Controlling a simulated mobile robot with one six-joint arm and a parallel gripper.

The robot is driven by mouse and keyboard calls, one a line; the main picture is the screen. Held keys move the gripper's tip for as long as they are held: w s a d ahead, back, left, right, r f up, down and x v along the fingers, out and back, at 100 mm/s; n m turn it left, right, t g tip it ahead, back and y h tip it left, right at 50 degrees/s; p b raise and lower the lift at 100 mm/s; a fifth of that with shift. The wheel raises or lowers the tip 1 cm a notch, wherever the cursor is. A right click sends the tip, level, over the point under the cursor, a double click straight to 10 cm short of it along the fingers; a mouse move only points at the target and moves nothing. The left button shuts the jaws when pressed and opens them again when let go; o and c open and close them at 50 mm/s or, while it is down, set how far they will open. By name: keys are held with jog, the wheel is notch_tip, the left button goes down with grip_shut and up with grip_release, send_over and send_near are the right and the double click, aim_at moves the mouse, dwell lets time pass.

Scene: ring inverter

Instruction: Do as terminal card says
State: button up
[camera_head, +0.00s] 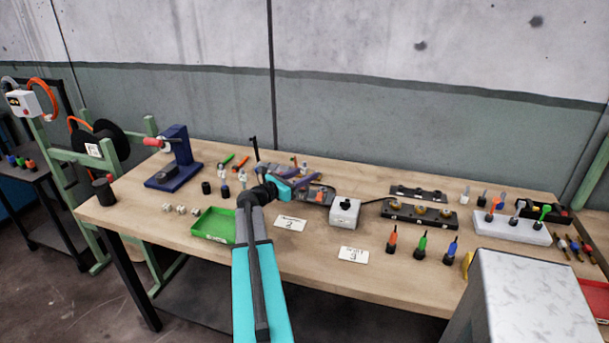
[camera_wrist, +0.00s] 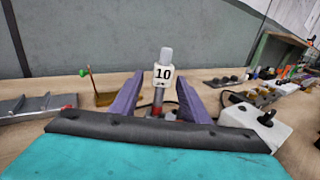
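Two white cards lie on the bench: one reads 2 (camera_head: 289,223), the other reads 3 (camera_head: 353,255); their small print is unreadable. My gripper (camera_wrist: 160,82) has two purple fingers spread apart. A grey upright piece with a white tag reading 10 (camera_wrist: 163,73) shows between the fingers, with a visible gap on each side. Its lower part is partly hidden, and I cannot tell how far beyond the fingertips it stands. In the head view my arm reaches over the bench's middle, and the gripper is small there. A white box with a black knob (camera_head: 344,211) stands right of it.
A green tray (camera_head: 214,225) and small white cubes (camera_head: 181,210) are at left, below a blue press (camera_head: 175,160). A black block with brass fittings (camera_head: 419,214), coloured-tipped pieces (camera_head: 422,244) and a white rack (camera_head: 511,228) are at right. The bench's front strip is mostly clear.

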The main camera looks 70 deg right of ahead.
jog(key=b+v, duration=0.2)
jog(key=v, duration=1.2)
jog(key=shift+d+b, duration=0.1)
jog(key=shift+b, duration=0.3)
dwell(0.6)
